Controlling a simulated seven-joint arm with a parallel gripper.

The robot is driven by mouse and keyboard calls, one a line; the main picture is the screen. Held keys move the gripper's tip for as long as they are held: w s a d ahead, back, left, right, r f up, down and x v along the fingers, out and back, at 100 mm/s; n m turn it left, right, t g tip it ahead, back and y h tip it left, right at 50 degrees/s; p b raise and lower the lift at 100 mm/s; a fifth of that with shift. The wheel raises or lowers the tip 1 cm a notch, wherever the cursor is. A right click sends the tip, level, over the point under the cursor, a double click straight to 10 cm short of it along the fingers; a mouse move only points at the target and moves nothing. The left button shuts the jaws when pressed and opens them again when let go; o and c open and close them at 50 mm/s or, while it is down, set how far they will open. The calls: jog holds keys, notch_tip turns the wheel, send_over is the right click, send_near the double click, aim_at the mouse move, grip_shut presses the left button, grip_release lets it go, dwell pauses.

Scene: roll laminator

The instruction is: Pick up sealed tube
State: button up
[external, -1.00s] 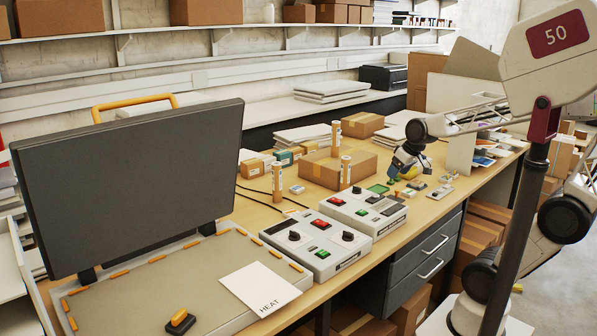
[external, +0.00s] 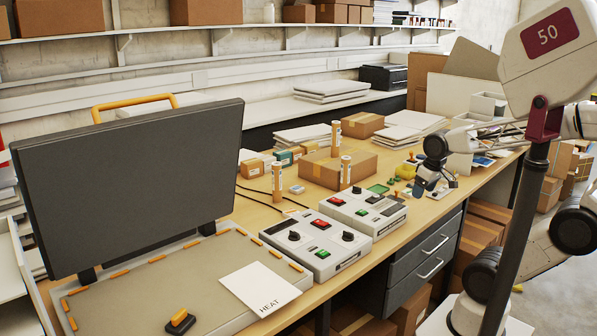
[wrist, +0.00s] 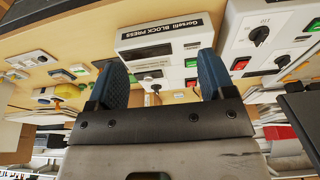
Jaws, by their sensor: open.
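I cannot tell which is sealed. My gripper (external: 430,184) is right of the tubes and the control boxes, low over the bench and apart from the tubes. In the wrist view my gripper (wrist: 161,62) has its two blue fingers spread with nothing held between them. No tube is clear there.
Two control boxes (external: 318,258) (external: 362,216) stand between the tubes and the bench's front edge. The cardboard box (external: 325,175) sits beside the tubes. A large dark panel (external: 130,185) rises at left.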

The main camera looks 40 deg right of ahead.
jog(key=shift+w, duration=0.1)
jog(key=w+f+m+t+y, duration=0.1)
jog(key=w+m+y, duration=1.15)
jog(key=w, duration=1.05)
jog(key=w+d+f+m+t, duration=0.2)
jog(key=w+d+m+t, duration=0.3)
jog(key=w+d+m, duration=0.2)
jog(key=w+d+f+m+t, duration=0.2)
jog(key=w+d+m+t, duration=0.3)
jog(key=w+d+m, duration=0.3)
jog(key=w+d, duration=0.3)
jog(key=d, duration=0.1)
jog(key=shift+w+d+f+h, duration=0.15)
jog(key=shift+d+f+h, duration=0.2)
jog(key=shift+w+a, duration=0.1)
jog(key=shift+x, duration=1.2)
